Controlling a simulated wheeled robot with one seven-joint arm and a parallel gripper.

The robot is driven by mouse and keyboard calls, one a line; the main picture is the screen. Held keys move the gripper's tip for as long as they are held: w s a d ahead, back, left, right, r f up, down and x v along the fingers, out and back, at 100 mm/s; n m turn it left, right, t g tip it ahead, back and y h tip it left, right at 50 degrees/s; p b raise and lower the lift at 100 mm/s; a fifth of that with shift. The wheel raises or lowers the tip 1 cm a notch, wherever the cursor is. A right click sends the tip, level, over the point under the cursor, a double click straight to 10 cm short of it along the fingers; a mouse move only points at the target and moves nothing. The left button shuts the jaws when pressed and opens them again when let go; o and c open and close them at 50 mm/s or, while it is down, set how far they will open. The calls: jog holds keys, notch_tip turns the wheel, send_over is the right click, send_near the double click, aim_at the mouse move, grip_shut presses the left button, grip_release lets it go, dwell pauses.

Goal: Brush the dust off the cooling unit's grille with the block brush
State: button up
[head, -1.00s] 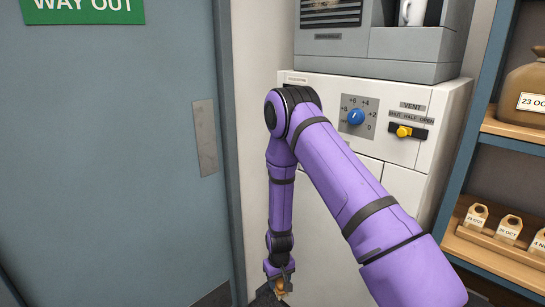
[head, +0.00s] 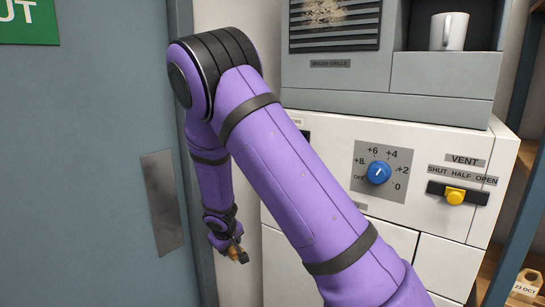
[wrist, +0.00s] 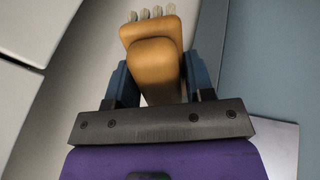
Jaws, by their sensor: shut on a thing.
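The grille (head: 336,34) is a dark slatted panel on the grey cooling unit (head: 440,76), at the top of the head view, with a pale tan dust patch (head: 325,10) over its upper slats. A label below it reads "BRUSH GRILLE". My gripper (head: 230,248) hangs low at the left of the white cabinet, well below the grille. It is shut on the block brush (wrist: 155,65), which has an orange-tan wooden body and pale bristle tufts (wrist: 152,13) at its far end. The brush is tiny in the head view.
A white mug (head: 449,31) stands in the unit's recess, right of the grille. The white cabinet (head: 330,155) below carries a blue dial (head: 378,173) and a yellow vent slider (head: 455,197). A blue-grey door (head: 90,170) is at left, shelving (head: 530,235) at right.

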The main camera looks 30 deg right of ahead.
jog(key=r, duration=0.3)
jog(key=w+d+r+t+h, duration=0.1)
jog(key=r, duration=0.2)
jog(key=r+t, duration=0.1)
jog(key=r, duration=0.3)
jog(key=shift+w+d, duration=0.2)
jog(key=shift+w, duration=0.1)
notch_tip(320, 180, up, 16)
jog(key=d+m+t+h, duration=0.2)
jog(key=d+h, duration=0.1)
jog(key=h, duration=0.1)
jog(key=s+d+r+m+g+h, duration=0.1)
jog(key=s+d+r+m+h, duration=0.3)
jog(key=r, duration=0.9)
jog(key=s+a+r+g+h, duration=0.15)
jog(key=s+r, duration=0.35)
jog(key=r, duration=0.8)
jog(key=s+d+r+m+h, duration=0.15)
jog(key=s+r+h, duration=0.3)
jog(key=r, duration=0.75)
jog(key=shift+y, duration=0.5)
jog(key=shift+s+x, duration=0.1)
jog(key=shift+x, duration=1.35)
jog(key=shift+s+x, duration=0.15)
jog(key=shift+x, duration=1.3)
jog(key=shift+x, duration=1.25)
jog(key=shift+s+r, duration=0.1)
jog(key=shift+s, duration=0.05)
